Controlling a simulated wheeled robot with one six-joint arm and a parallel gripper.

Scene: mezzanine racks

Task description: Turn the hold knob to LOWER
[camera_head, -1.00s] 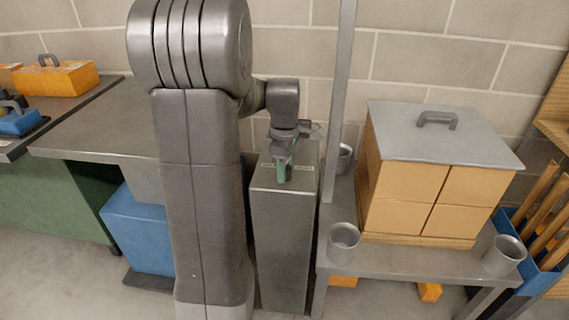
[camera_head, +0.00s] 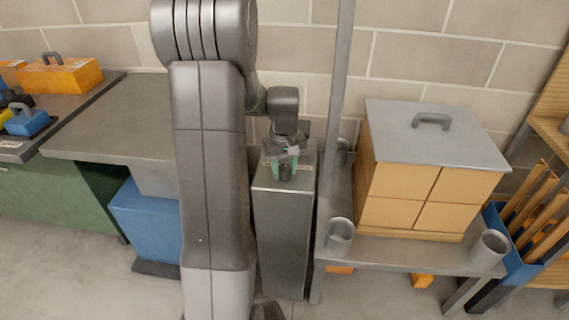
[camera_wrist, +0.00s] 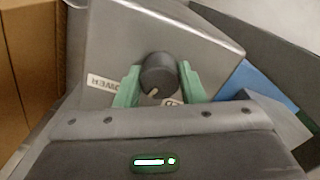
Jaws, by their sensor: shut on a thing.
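The hold knob (camera_wrist: 158,72) is a round dark knob on top of a grey metal pedestal (camera_head: 283,235). Its pale pointer mark faces the bottom of the wrist view, slightly left. An upside-down white label (camera_wrist: 104,84), which seems to read LOWER, lies left of the knob. A second label (camera_wrist: 172,101) below it is partly hidden. My gripper (camera_wrist: 159,86) has its green fingers on both sides of the knob and is shut on it. In the head view my gripper (camera_head: 284,170) is over the pedestal top, and the knob is mostly hidden between the fingers.
A thin grey post (camera_head: 338,110) stands just right of the pedestal. A blue box (camera_head: 148,225) and a grey worktop (camera_head: 130,120) are on the left.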

